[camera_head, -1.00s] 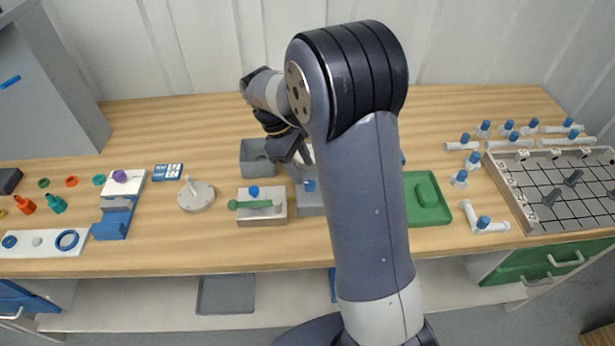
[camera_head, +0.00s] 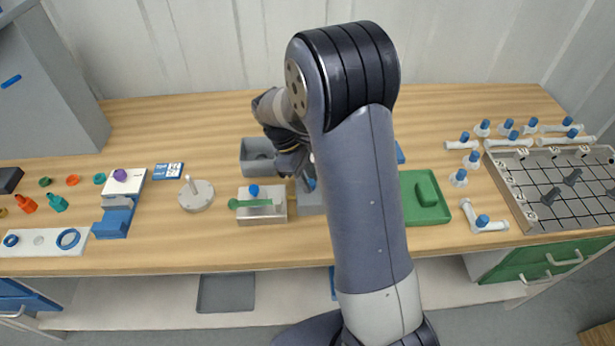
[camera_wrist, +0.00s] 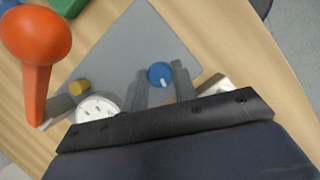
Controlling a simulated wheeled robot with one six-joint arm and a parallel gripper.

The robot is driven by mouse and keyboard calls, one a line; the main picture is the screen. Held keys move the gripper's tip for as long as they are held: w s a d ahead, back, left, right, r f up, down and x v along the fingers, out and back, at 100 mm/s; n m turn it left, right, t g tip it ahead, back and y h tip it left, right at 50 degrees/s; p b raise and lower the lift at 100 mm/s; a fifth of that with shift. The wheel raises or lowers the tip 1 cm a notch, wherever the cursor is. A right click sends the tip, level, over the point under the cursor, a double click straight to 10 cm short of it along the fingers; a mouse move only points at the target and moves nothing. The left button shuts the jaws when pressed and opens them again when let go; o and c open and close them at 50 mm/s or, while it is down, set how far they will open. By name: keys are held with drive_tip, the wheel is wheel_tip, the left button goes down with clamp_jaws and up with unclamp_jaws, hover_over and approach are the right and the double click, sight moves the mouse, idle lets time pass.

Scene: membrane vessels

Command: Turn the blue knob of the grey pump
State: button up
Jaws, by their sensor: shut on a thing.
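The grey pump (camera_wrist: 135,40) shows in the wrist view as a flat grey body with a round blue knob (camera_wrist: 160,75) that has a white mark. My gripper (camera_wrist: 163,80) is down at the pump, with one grey finger on each side of the blue knob, shut on it. A white round gauge (camera_wrist: 97,107) and a brass-coloured cap (camera_wrist: 78,87) sit to the left of the knob. In the head view the pump (camera_head: 310,204) is partly hidden by my arm, and my gripper (camera_head: 307,180) reaches down over it.
An orange rounded object (camera_wrist: 36,50) stands close on the left in the wrist view. In the head view, a grey bin (camera_head: 257,149) is behind, a metal block with a green bar (camera_head: 252,204) is left, and a green tray (camera_head: 424,200) is right of the pump.

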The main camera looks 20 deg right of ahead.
drive_tip(key=c, duration=0.4)
drive_tip(key=shift+n+t, duration=0.5)
drive_tip(key=shift+n, duration=1.1)
drive_tip(key=o, duration=1)
drive_tip(key=shift+h, duration=0.3)
drive_tip(key=v, duration=1.1)
drive_tip(key=shift+b, duration=0.35)
drive_tip(key=shift+f, duration=0.15)
